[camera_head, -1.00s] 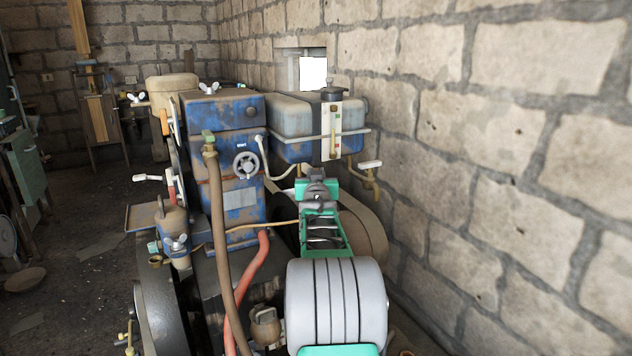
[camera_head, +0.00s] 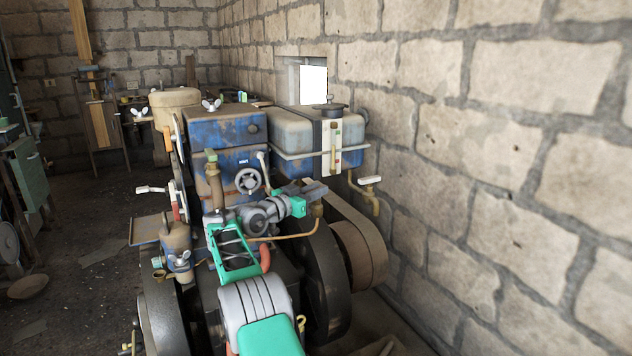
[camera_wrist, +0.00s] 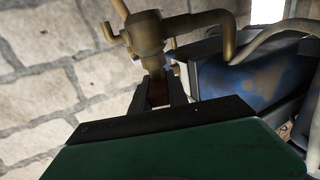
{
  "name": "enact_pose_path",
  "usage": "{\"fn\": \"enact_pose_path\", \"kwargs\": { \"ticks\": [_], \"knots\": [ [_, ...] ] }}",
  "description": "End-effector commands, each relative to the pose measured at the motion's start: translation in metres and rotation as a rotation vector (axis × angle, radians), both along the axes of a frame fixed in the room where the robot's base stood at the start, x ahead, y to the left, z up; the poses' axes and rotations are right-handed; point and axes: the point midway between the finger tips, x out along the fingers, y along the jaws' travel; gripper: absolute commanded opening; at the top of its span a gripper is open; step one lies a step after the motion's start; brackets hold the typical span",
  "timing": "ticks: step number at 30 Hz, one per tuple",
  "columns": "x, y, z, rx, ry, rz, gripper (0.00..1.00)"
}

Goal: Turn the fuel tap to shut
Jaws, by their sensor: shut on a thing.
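The brass fuel tap (camera_head: 317,209) sits below the front of the fuel tank (camera_head: 291,126), with a thin brass pipe leading from it to the left. In the wrist view, the tap body (camera_wrist: 148,34) is close in front of my gripper (camera_wrist: 158,88). My gripper's narrow dark fingers are shut on the tap's small reddish-brown lever, which is mostly hidden between them. In the head view, my gripper (camera_head: 315,190) reaches the tap from the left, and the lever's angle cannot be made out.
A black flywheel (camera_head: 322,290) and a belt (camera_head: 362,255) are below. Another brass tap with a white handle (camera_head: 370,180) is close on the right, before the stone wall (camera_head: 490,160).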

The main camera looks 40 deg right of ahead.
Motion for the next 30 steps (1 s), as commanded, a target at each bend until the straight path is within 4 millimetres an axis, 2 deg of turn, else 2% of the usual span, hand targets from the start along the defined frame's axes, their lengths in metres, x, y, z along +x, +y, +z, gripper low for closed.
{"fn": "enact_pose_path", "kwargs": {
  "ticks": [1,9,25,26,30],
  "knots": [
    [0.0016,0.0002,0.0042,0.000,0.000,-0.013,0.00],
    [0.0008,-0.0003,0.0018,-0.001,0.000,-0.070,0.00],
    [0.0004,-0.0007,0.0008,-0.002,0.000,-0.085,0.00],
    [0.0004,-0.0008,0.0009,-0.002,0.000,-0.084,0.21],
    [0.0003,-0.0007,0.0007,-0.002,0.000,-0.085,0.32]
  ]
}}
